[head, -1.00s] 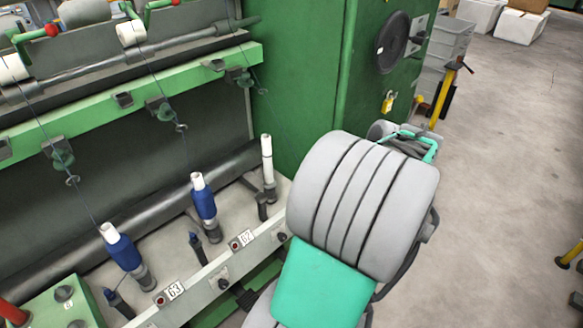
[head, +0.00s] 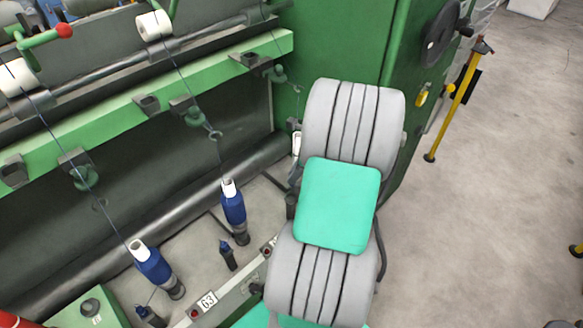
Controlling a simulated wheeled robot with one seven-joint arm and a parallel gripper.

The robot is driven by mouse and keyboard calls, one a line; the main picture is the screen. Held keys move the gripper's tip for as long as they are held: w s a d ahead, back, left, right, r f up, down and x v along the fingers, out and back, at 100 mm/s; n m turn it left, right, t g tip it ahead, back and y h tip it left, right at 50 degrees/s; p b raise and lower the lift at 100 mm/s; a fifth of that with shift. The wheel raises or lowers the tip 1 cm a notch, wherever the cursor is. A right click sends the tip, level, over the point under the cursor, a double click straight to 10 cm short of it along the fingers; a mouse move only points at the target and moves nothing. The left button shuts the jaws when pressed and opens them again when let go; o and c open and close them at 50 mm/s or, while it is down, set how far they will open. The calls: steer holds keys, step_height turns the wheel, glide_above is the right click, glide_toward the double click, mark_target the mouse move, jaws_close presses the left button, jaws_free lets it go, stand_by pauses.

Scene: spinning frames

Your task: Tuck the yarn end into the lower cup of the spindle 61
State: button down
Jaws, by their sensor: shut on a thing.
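Three spindles stand in a row on the machine's rail. The near-left spindle (head: 153,265) and the middle spindle (head: 233,207) carry blue yarn on white tubes. The right spindle's bare white tube (head: 297,143) barely shows at the left edge of my arm; it is likely spindle 61, but I see no 61 label. Its lower cup is hidden behind my arm. My gripper is out of sight, apparently behind my grey and green arm links. I cannot see the yarn end.
A number plate (head: 207,301) is on the front rail. The green machine cabinet (head: 340,45) stands behind my arm, with a black handwheel (head: 440,32) and a yellow padlock (head: 422,95). A yellow post (head: 452,105) stands to its right. Open grey floor (head: 490,210) lies at right.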

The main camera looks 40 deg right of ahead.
steer(key=shift+w+a+f, duration=0.1)
steer(key=shift+w+f, duration=0.15)
steer(key=shift+w, duration=0.15)
steer(key=shift+s+f+b, duration=0.1)
steer(key=shift+f+b, duration=0.2)
steer(key=shift+b, duration=0.2)
step_height(320, 180, down, 4)
steer(key=b, duration=0.5)
steer(key=shift+f, duration=1.2)
steer(key=c, duration=1.3)
jaws_free()
steer(key=shift+r, duration=0.1)
steer(key=v, duration=0.7)
steer(key=shift+s+r+p, duration=0.15)
steer(key=shift+r+p, duration=0.15)
